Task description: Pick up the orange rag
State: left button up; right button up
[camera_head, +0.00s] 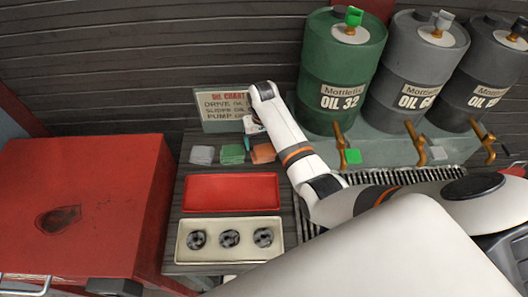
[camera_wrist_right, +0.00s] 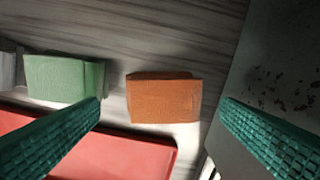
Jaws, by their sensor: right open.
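The orange rag (camera_wrist_right: 163,98) is a folded block lying on the grey wooden bench, between my right gripper's fingers as seen in the right wrist view. In the head view the orange rag (camera_head: 263,153) shows to the right of the green rag, partly beside my right arm. My right gripper (camera_head: 252,125) is above the rag; in the wrist view its two green ribbed fingers (camera_wrist_right: 165,130) are wide apart with nothing held. Whether the fingers reach down beside the rag cannot be told. My left gripper is not in view.
A green rag (camera_wrist_right: 62,78) and a grey rag (camera_head: 203,154) lie to the left. A red tray (camera_head: 232,193) and a cream tray (camera_head: 183,246) with dark round parts sit in front. An oil chart sign (camera_head: 222,104) stands behind. Oil drums (camera_head: 341,70) stand at the right.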

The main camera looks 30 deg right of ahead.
aim_at(264, 149)
jog(key=shift+s+d+f+p, duration=0.1)
jog(key=shift+f+p, duration=0.1)
jog(key=shift+f, duration=1.15)
jog(key=shift+s+f+p, duration=0.1)
jog(key=shift+f+p, duration=0.1)
jog(key=shift+f, duration=1.1)
jog(key=shift+w, duration=0.1)
jog(key=shift+c, duration=0.2)
jog(key=c, duration=1)
